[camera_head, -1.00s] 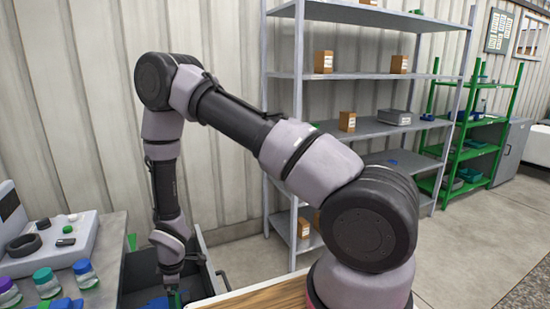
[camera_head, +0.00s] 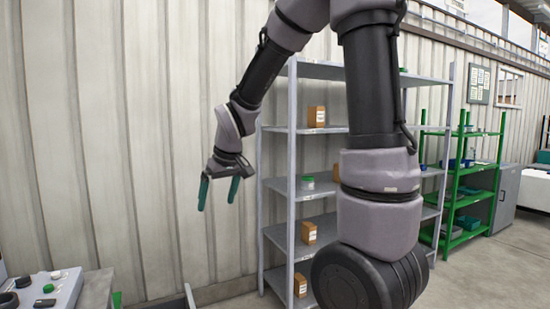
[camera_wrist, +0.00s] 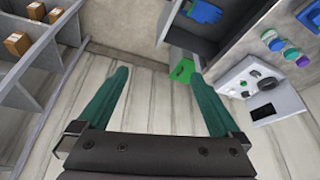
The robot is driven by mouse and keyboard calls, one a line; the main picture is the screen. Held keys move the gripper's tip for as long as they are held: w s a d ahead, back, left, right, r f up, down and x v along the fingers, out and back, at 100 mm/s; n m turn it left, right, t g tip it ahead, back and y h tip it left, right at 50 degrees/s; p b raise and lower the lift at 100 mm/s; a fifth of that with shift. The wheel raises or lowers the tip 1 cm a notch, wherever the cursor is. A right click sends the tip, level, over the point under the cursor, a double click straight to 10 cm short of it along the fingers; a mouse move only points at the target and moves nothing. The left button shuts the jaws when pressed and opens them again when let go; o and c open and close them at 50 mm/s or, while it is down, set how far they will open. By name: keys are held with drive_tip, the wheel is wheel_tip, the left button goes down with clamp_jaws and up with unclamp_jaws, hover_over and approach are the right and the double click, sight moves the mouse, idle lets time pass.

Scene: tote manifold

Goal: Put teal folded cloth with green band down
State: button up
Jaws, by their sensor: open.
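My gripper (camera_head: 217,194) is raised in front of the panelled wall, left of the grey shelf. Its two teal fingers point down, spread apart and empty; they also show in the wrist view (camera_wrist: 160,76). I cannot make out the teal folded cloth with green band in either current view. The dark tote (camera_wrist: 178,42) is at the top of the wrist view, with a blue item (camera_wrist: 205,12) in it. Only the tote's edge shows at the bottom of the head view.
The grey shelf (camera_head: 290,187) carries several brown boxes (camera_head: 308,232). The green rack (camera_head: 470,185) stands farther right. A bench with a pale device (camera_wrist: 262,92) and capped jars (camera_wrist: 291,54) is beside the tote. A green object (camera_wrist: 182,70) lies near the tote.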

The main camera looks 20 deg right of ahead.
drive_tip(key=s+d+r+m+t, duration=0.1)
drive_tip(key=s+d+r+m, duration=0.3)
drive_tip(key=s+r, duration=0.2)
drive_tip(key=s+d+r+m+t, duration=0.1)
drive_tip(key=s+d+r+m, duration=0.3)
drive_tip(key=s+r, duration=0.3)
drive_tip(key=s+d, duration=0.1)
drive_tip(key=s, duration=0.3)
drive_tip(key=shift+d+r+t, duration=0.15)
drive_tip(key=shift+d+t, duration=0.05)
drive_tip(key=shift+t, duration=0.2)
idle(0.4)
